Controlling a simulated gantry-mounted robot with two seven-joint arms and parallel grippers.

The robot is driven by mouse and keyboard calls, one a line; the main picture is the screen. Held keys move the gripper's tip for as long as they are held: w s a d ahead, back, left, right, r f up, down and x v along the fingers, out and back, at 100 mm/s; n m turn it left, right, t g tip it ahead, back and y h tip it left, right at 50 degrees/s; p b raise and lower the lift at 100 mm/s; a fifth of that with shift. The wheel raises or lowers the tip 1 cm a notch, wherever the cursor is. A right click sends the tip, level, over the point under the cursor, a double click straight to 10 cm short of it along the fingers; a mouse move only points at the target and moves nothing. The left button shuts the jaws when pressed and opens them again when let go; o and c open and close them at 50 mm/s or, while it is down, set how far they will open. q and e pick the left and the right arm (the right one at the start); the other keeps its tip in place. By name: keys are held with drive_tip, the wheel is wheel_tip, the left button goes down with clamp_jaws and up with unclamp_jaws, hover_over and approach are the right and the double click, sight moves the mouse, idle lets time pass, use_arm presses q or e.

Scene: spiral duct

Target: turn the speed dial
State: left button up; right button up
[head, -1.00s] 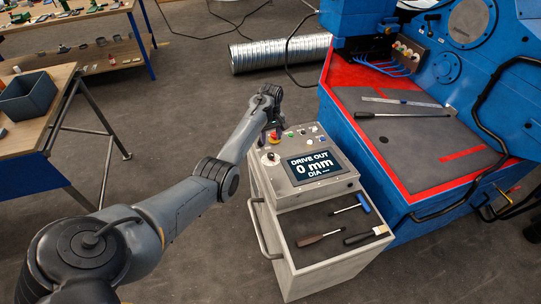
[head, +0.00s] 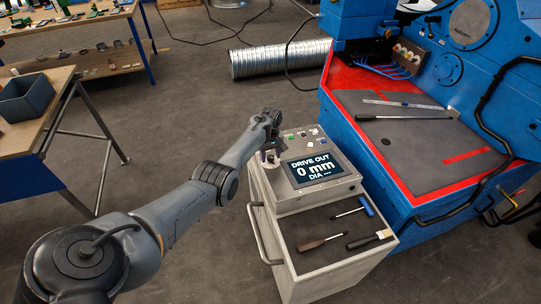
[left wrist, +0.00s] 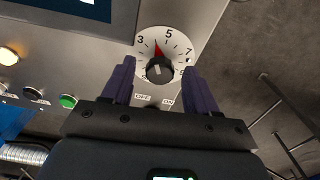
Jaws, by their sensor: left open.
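The speed dial (left wrist: 160,69) is a black knob with a red pointer on a white round scale. In the left wrist view its pointer stands between 3 and 5. The dial's white scale (head: 271,160) is partly hidden by my gripper in the head view. My left gripper (left wrist: 158,66) is open, with one dark finger on each side of the knob; I cannot tell if either touches it. In the head view the left gripper (head: 268,147) is over the left end of the control panel (head: 318,195). My right gripper is not in view.
The panel screen (head: 313,170) reads "DRIVE OUT 0 mm". A green button (left wrist: 68,101) and a lit orange button (left wrist: 8,56) sit along the panel. Screwdrivers and a brush lie on the cart's tray (head: 320,257). The blue machine (head: 440,200) stands close on the right.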

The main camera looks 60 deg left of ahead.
use_arm(q)
drive_tip(key=c, duration=1)
drive_tip(key=shift+c, duration=0.2)
